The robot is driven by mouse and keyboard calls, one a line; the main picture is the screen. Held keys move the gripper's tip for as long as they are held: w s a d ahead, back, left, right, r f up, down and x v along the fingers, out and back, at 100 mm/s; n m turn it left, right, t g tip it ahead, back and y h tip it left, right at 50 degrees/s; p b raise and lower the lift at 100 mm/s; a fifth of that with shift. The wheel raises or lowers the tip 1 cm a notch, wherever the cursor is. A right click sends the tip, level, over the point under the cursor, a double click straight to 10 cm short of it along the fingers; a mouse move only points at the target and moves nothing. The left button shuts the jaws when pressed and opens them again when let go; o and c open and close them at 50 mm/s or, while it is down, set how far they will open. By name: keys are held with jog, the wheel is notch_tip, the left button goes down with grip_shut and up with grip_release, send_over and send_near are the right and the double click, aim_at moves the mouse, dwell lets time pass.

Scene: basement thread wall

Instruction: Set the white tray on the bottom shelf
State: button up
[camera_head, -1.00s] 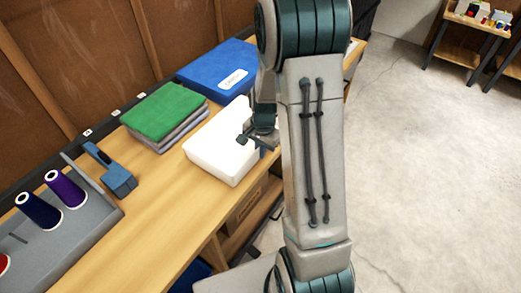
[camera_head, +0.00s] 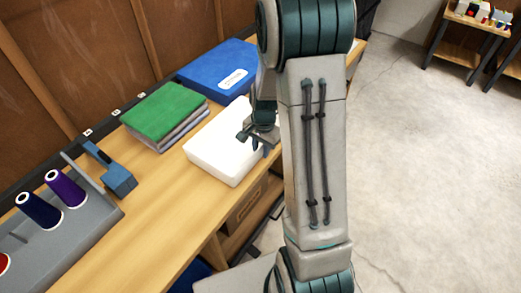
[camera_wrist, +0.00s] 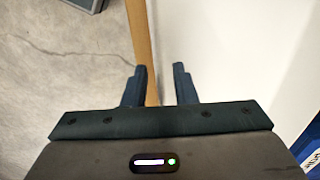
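The white tray (camera_head: 215,152) lies flat on the wooden bench, in front of the blue bin. It fills much of the right half of the wrist view (camera_wrist: 225,50). My gripper (camera_head: 262,138) is at the tray's right side in the head view, partly hidden by my arm. In the wrist view the fingers of my gripper (camera_wrist: 160,85) stand apart, with the tray's edge running between them. The right finger overlaps the white surface. I cannot tell whether either finger touches it. Which shelf is the bottom shelf is unclear; a lower level (camera_head: 238,240) shows partly under the bench.
A green-topped stack (camera_head: 165,110) and a blue bin (camera_head: 222,68) stand near the tray. A blue tool (camera_head: 112,172) and a grey rack with thread cones (camera_head: 60,235) are to the left. A brown box (camera_head: 247,205) sits under the bench.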

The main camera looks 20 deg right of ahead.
notch_tip(320, 180, up, 10)
jog(key=s+a+r+n+t, duration=0.1)
jog(key=s+a+r+n, duration=0.2)
jog(key=s, duration=0.5)
jog(key=s+a+r+n+t, duration=0.1)
jog(key=s+a+r+n, duration=0.2)
jog(key=s+r+n, duration=0.3)
jog(key=shift+s+a+n, duration=0.35)
jog(key=shift+s+n, duration=0.25)
jog(key=shift+s, duration=0.4)
jog(key=shift+o, duration=0.4)
jog(key=shift+s+a+n, duration=0.15)
jog(key=shift+s+n, duration=0.25)
jog(key=shift+s, duration=0.3)
